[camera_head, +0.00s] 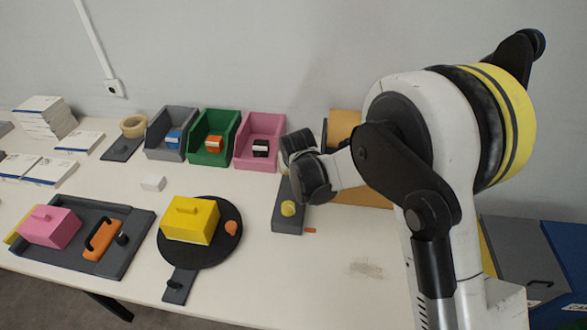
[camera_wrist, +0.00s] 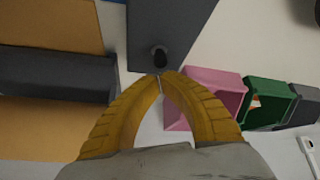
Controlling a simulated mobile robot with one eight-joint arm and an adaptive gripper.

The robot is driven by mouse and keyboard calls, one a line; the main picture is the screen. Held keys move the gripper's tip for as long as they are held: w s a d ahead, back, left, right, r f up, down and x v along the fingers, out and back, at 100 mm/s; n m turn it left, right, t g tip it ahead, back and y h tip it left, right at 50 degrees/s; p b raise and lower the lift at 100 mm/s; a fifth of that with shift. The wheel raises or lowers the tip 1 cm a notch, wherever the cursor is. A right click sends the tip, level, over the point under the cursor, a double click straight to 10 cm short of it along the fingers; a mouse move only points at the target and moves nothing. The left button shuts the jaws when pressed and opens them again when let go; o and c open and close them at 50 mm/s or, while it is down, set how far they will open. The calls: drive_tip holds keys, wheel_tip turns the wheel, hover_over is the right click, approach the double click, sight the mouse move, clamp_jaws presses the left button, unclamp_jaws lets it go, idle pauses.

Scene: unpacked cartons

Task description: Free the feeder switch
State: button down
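A dark grey plate (camera_head: 287,228) lies on the table below my gripper (camera_head: 288,208); it fills the top middle of the wrist view (camera_wrist: 195,20). A short black knob (camera_wrist: 159,55) stands on it. No label shows which part is the feeder switch; this knob may be it. My yellow fingers (camera_wrist: 161,74) curve together and their tips nearly meet right at the knob. I cannot tell whether they touch or hold it. In the head view, my dark wrist hides part of the plate. A small orange piece (camera_head: 310,230) lies at the plate's near right corner.
A cardboard carton (camera_head: 343,125) stands behind my arm. Grey (camera_head: 158,148), green (camera_head: 203,153) and pink (camera_head: 245,158) bins stand behind left. A black disc (camera_head: 205,255) bears a yellow box (camera_head: 188,220); a tray (camera_head: 125,260) holds a pink box (camera_head: 50,228). The table's front right is clear.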

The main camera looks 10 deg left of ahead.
drive_tip(key=shift+r, duration=0.1)
drive_tip(key=shift+r+p, duration=0.45)
drive_tip(key=shift+r, duration=0.3)
drive_tip(key=v, duration=1.2)
drive_tip(key=shift+d, duration=0.15)
